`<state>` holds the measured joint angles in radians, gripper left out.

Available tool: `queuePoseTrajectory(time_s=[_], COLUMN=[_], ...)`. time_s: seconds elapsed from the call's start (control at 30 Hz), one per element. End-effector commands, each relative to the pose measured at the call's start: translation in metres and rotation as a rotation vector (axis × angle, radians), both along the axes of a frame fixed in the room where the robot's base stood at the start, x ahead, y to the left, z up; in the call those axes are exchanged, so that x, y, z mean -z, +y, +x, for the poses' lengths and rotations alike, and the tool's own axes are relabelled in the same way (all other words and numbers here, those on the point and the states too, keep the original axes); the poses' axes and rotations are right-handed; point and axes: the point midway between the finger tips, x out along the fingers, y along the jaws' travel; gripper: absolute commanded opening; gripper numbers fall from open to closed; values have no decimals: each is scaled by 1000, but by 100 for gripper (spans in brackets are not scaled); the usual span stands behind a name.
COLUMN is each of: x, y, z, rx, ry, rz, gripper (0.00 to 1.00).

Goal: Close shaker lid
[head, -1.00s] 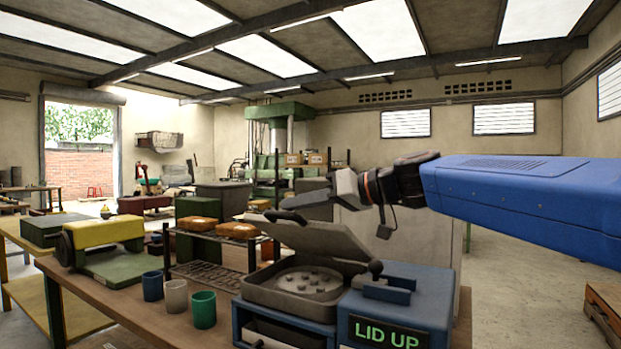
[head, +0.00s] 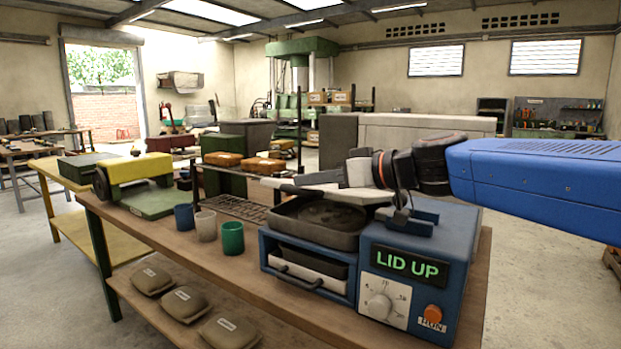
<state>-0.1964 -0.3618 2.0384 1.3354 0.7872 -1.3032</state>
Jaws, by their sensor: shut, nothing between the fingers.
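The blue shaker (head: 415,255) stands on the wooden bench, and its green display reads LID UP. My gripper (head: 308,179) is shut and empty, pointing left, at the top side of the lid. It seems to touch the lid, but the exact contact is hard to tell. My gripper covers part of the lid and its hinge side.
Blue, white and green cups (head: 232,238) stand left of the shaker. Several labelled bags (head: 182,302) lie on the lower shelf. A rack (head: 235,208) and orange-brown blocks (head: 258,166) are behind the cups. A yellow-green machine (head: 135,172) stands further left.

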Motion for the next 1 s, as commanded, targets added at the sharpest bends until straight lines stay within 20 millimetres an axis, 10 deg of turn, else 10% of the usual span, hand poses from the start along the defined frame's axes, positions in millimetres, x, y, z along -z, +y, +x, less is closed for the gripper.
queuePoseTrajectory(time_s=[0.53, 1.0], x=[-41, -56], y=[4, -48], z=[7, -28], rx=[1, 5], ry=[-3, -1], rz=[0, 1], gripper=[0, 0])
